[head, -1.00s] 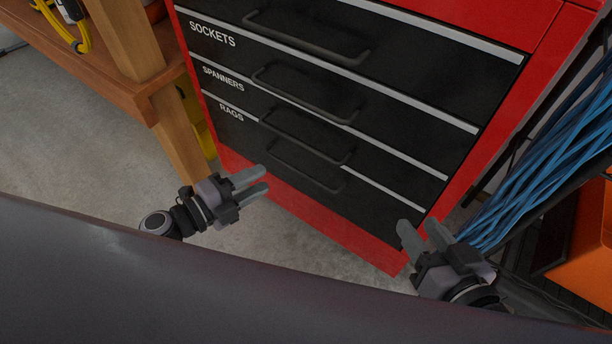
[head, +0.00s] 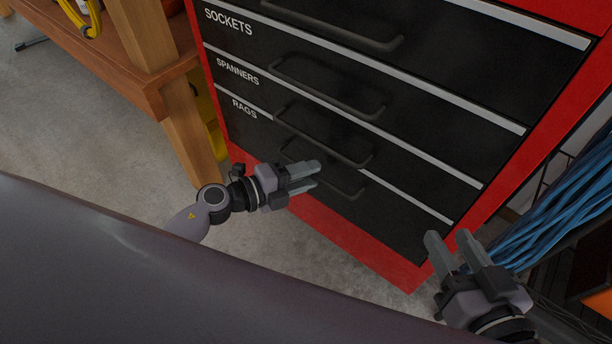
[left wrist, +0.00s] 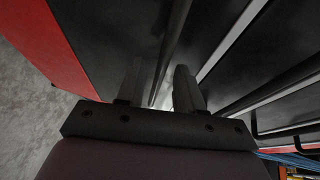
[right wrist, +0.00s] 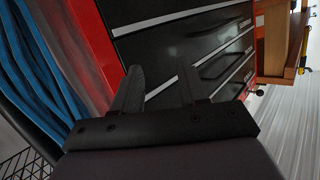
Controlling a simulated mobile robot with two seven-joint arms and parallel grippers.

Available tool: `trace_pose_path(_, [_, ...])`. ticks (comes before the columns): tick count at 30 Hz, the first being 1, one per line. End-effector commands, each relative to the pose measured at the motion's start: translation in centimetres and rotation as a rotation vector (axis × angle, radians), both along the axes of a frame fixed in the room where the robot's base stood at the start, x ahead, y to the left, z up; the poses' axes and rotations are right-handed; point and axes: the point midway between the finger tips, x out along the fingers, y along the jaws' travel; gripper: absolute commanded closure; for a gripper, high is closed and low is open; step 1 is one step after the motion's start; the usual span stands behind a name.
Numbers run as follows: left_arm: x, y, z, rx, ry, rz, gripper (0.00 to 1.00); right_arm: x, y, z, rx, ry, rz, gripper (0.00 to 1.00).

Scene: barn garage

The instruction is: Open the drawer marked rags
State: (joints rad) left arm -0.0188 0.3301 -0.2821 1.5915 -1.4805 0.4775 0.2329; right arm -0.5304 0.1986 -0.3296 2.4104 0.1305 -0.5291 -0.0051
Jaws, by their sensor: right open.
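The rags drawer (head: 400,220) is the lowest black drawer of the red cabinet, shut, with its white label at the upper left. Its dark bar handle (head: 345,191) is partly covered by my left gripper (head: 312,174) in the head view. My left gripper's fingers are apart. In the left wrist view the handle bar (left wrist: 174,40) runs in the gap between them; I cannot tell whether they touch it. My right gripper (head: 450,250) is open and empty, near the cabinet's lower right corner.
The shut spanners drawer (head: 420,150) and sockets drawer (head: 440,75) lie above, with the spanners handle (head: 322,138) close over the rags handle. A wooden bench leg (head: 190,140) stands at the left. Blue cables (head: 560,225) hang at the right.

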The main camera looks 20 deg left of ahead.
Motion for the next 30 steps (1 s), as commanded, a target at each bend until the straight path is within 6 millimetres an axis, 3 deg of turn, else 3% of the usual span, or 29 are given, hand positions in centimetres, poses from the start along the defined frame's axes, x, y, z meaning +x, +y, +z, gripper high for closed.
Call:
trace_pose_path(7, [0.05, -0.07, -0.04, 0.0, 0.001, 0.0, 0.64, 0.01, -0.03, 0.07, -0.001, -0.004, -0.001, 0.57])
trace_pose_path(11, [0.04, -0.07, -0.03, 0.001, 0.001, 0.0, 1.0, 0.01, -0.03, 0.08, -0.001, -0.004, -0.001, 0.57])
trace_pose_path(30, [0.03, -0.04, -0.03, 0.001, 0.001, 0.0, 1.0, -0.01, -0.02, 0.0, -0.001, 0.0, 0.0, 0.57])
